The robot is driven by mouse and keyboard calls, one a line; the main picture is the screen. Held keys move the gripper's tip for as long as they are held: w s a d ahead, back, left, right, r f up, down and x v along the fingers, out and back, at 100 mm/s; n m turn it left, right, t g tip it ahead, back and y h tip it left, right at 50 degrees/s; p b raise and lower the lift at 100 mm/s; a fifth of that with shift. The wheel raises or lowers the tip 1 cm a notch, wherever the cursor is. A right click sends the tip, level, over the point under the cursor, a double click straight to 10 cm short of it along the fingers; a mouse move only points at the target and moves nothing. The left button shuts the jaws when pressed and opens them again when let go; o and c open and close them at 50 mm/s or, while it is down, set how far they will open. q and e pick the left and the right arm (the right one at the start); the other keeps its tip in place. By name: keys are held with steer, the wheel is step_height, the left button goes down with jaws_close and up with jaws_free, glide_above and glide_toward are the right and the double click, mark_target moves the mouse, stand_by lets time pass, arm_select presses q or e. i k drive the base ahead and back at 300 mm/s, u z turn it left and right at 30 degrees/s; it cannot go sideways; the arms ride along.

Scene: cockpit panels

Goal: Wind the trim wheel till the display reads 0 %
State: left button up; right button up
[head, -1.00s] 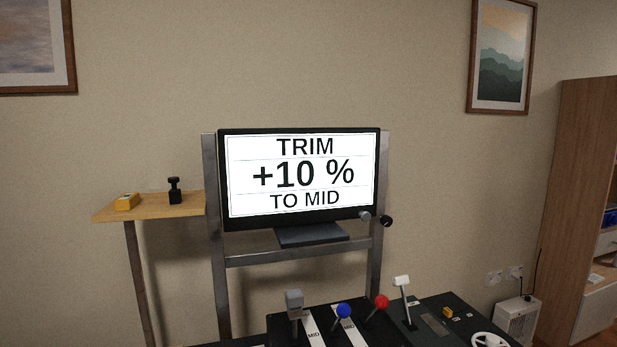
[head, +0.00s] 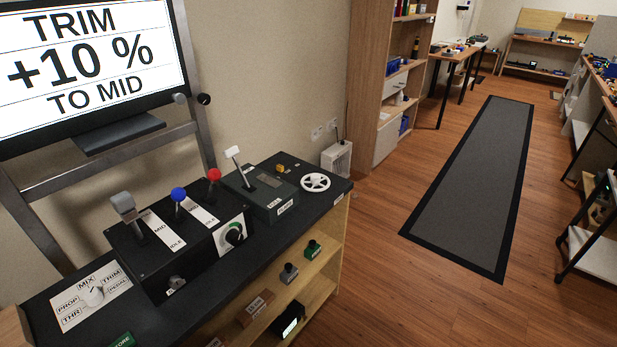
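The display (head: 88,60) is at the upper left of the head view and reads "TRIM +10 % TO MID". Its left edge is cut off by the frame. A white spoked wheel (head: 315,183) lies flat on the right end of the black console; no label naming it as the trim wheel can be read. Neither of my grippers shows in the head view.
The console (head: 207,270) carries a grey-headed lever (head: 122,202), a blue-knob lever (head: 179,194), a red-knob lever (head: 214,174) and a white-handled lever (head: 233,152). Open floor with a grey mat (head: 470,190) lies right.

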mark_target(315, 179)
steer(key=z, duration=0.45)
steer(key=k, duration=0.5)
steer(key=z, duration=1.35)
steer(key=i, duration=0.9)
steer(key=u, duration=0.7)
steer(key=i, duration=0.45)
steer(key=u, duration=0.4)
